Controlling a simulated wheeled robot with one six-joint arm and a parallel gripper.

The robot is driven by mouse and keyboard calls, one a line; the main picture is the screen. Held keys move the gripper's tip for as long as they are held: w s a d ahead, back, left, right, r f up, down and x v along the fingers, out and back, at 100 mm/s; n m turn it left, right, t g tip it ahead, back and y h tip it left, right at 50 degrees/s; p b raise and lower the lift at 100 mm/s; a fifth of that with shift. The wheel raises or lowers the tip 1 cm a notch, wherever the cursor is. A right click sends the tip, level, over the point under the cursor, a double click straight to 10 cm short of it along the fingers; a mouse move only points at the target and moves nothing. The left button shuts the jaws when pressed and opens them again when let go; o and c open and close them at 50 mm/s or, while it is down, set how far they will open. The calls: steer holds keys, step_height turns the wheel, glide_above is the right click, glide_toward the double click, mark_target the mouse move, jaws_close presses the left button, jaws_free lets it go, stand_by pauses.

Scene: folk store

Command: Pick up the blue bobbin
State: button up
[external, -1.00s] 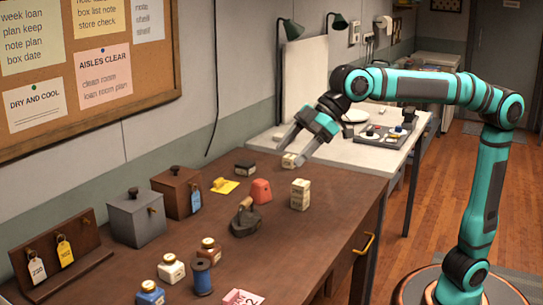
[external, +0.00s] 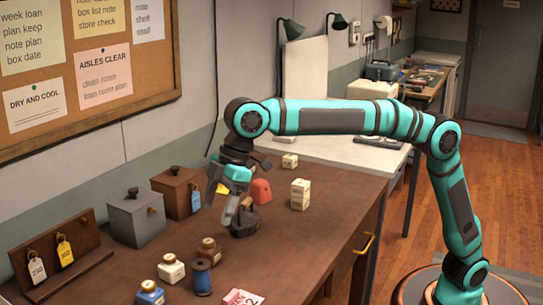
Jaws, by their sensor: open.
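The blue bobbin (external: 202,279) stands upright on the brown table (external: 330,228) near the front, a spool with dark blue thread. A jar with a brown cap (external: 209,250) stands close behind it. My gripper (external: 217,214) points down over the table, behind and above the bobbin and apart from it. Its two fingers are spread with nothing between them. The gripper partly hides the dark flatiron (external: 246,222) and the yellow item behind it.
A blue bottle (external: 150,293) and a white jar (external: 171,267) stand left of the bobbin. A grey box (external: 136,214), a brown box (external: 175,188) and a tag rack (external: 60,248) line the wall. The table's right front is clear.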

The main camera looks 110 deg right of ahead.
mark_target(199, 271)
steer(key=x, duration=1.7)
steer(key=shift+f, duration=0.1)
steer(key=c, duration=1.1)
steer(key=shift+o, duration=0.2)
